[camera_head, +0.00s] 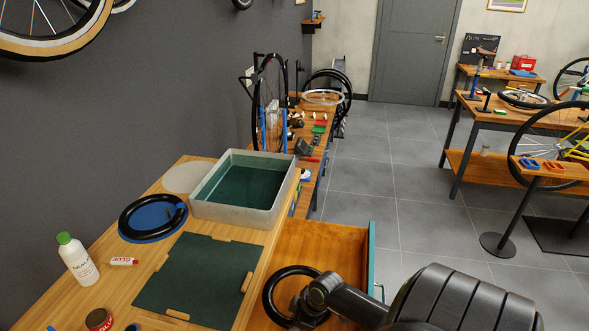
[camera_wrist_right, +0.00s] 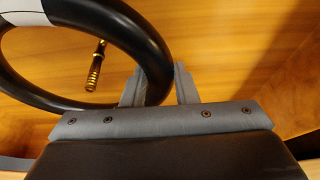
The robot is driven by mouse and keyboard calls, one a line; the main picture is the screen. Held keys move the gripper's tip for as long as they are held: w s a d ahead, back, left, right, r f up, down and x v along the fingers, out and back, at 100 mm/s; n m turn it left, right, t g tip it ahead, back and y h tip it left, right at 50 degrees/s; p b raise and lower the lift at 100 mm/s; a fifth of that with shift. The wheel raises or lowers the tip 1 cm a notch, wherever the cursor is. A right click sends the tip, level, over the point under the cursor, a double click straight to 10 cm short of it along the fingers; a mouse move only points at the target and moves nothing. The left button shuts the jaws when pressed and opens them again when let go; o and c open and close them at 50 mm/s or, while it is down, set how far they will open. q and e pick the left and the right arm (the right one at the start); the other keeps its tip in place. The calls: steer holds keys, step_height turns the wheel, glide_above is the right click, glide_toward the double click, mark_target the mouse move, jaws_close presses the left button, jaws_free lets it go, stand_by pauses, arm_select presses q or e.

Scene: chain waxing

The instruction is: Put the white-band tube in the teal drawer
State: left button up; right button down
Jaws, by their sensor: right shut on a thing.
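The white-band tube is a black ring (camera_head: 268,291) with a brass valve. Its white band (camera_wrist_right: 24,14) shows at the upper left of the right wrist view. My right gripper (camera_wrist_right: 160,85) is shut on the tube's black side, with one finger on each side of it. In the head view the tube is over the open wooden drawer (camera_head: 318,245) with a teal front (camera_head: 371,255). I cannot tell whether it touches the drawer floor. My right arm hides part of the drawer and tube. My left gripper is not in view.
The workbench left of the drawer holds a grey bin (camera_head: 275,213), a green mat (camera_head: 195,275), a black tube (camera_head: 127,222) on a blue disc (camera_head: 152,218), a white bottle (camera_head: 78,262), a glue tube (camera_head: 124,261) and a small tin (camera_head: 99,320). Floor right of the drawer is clear.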

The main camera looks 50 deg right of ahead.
steer(key=shift+f, duration=0.15)
steer(key=c, duration=1.5)
jaws_free()
steer(key=shift+w+a, duration=0.15)
steer(key=o, duration=0.4)
steer(key=shift+w+a, duration=0.1)
steer(key=shift+c, duration=0.2)
steer(key=shift+r, duration=0.25)
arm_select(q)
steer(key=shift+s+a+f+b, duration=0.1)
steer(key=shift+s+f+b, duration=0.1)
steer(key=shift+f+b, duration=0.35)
arm_select(e)
steer(key=v, duration=1.2)
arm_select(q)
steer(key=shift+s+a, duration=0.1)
arm_select(e)
steer(key=shift+f, duration=0.15)
